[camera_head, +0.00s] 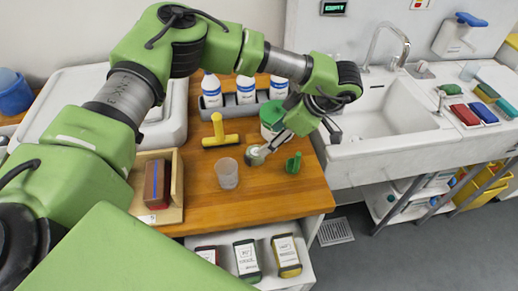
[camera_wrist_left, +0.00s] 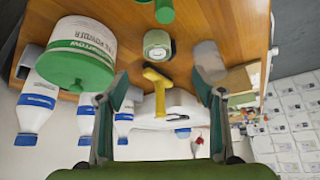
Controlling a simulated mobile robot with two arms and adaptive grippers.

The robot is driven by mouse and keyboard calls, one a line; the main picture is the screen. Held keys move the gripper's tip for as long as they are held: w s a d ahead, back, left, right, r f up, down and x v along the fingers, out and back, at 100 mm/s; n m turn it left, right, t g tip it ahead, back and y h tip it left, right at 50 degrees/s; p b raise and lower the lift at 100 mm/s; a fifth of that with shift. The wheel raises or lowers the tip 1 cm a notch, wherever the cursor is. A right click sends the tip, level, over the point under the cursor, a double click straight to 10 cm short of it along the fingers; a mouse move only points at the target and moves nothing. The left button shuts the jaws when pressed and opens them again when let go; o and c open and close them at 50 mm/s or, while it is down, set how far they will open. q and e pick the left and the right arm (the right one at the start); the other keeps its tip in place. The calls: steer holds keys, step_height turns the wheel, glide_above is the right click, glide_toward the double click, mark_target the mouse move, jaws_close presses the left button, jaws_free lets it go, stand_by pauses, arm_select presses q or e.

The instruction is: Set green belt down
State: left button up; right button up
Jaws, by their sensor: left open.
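A small round roll with a green rim and a pale face, which looks like the green belt (camera_head: 253,157), rests on the wooden counter (camera_head: 262,199). It also shows in the left wrist view (camera_wrist_left: 157,46), ahead of the fingers and apart from them. My left gripper (camera_head: 274,142) is just right of and above the roll. In the left wrist view its two fingers (camera_wrist_left: 161,88) are spread wide with nothing held between them. My right gripper is in neither view.
A yellow-handled tool (camera_head: 219,134), a clear cup (camera_head: 227,173) and a small green item (camera_head: 293,163) stand around the roll. A white tub with a green lid (camera_head: 271,114) is behind the gripper. A wooden box (camera_head: 175,190) is left, a sink (camera_head: 388,124) right.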

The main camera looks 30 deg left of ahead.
mark_target(255, 152)
arm_select(q)
steer(key=x, duration=0.2)
steer(key=s+p+x, duration=0.1)
steer(key=x, duration=0.1)
steer(key=shift+a, duration=0.2)
steer(key=f, duration=0.1)
steer(key=f+p, duration=0.1)
steer(key=w+a+f+p, duration=0.1)
steer(key=shift+a, duration=0.1)
steer(key=shift+p+x, duration=0.5)
steer(key=shift+x, duration=0.7)
steer(key=shift+w+f, duration=0.15)
steer(key=shift+f, duration=0.2)
steer(key=shift+a+f, duration=0.1)
steer(key=shift+c, duration=0.3)
steer(key=c, duration=1.2)
steer(key=shift+c, duration=0.6)
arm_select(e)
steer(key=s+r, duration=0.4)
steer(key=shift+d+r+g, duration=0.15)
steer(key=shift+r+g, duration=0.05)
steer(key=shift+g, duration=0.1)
